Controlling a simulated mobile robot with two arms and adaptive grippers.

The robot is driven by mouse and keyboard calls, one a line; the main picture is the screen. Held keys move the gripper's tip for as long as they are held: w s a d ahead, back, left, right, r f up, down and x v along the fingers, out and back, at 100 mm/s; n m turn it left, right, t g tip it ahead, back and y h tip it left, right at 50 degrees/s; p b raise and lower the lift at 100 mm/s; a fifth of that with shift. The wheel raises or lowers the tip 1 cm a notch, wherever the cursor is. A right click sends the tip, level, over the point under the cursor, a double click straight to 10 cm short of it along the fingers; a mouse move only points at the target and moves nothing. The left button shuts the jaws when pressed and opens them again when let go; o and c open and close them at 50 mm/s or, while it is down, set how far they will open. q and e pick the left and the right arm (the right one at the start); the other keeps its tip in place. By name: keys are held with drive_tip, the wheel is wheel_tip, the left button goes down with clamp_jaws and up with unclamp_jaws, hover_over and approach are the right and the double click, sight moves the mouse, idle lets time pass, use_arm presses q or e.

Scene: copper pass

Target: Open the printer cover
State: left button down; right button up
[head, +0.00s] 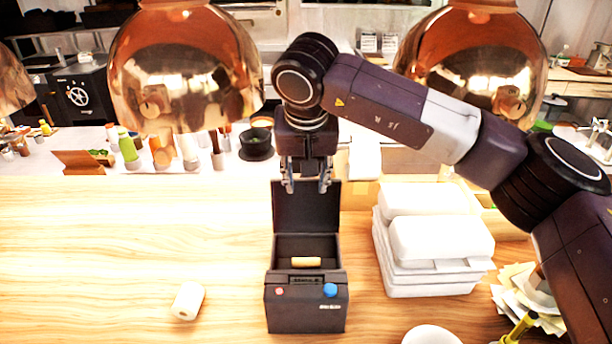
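The black printer (306,311) stands on the wooden counter at the lower middle of the head view. Its cover (306,208) stands upright at the back, so the printer is open. A small tan roll (306,262) lies inside. A red button and a blue knob are on its front. My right gripper (307,186) points down at the top edge of the cover. Its two fingers are spread apart with nothing visible between them. I cannot tell whether they touch the cover. My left gripper is not in view.
A white paper roll (188,301) lies left of the printer. Stacked white takeaway boxes (432,240) stand close on its right. Copper lamps (186,68) hang above the counter. Papers (524,298) and a white bowl (431,335) are at the lower right. The counter's left side is mostly clear.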

clamp_jaws()
idle(0.3)
drive_tip(key=shift+s, duration=0.1)
unclamp_jaws()
idle(0.3)
drive_tip(key=v, duration=1.2)
drive_tip(key=shift+c, duration=0.3)
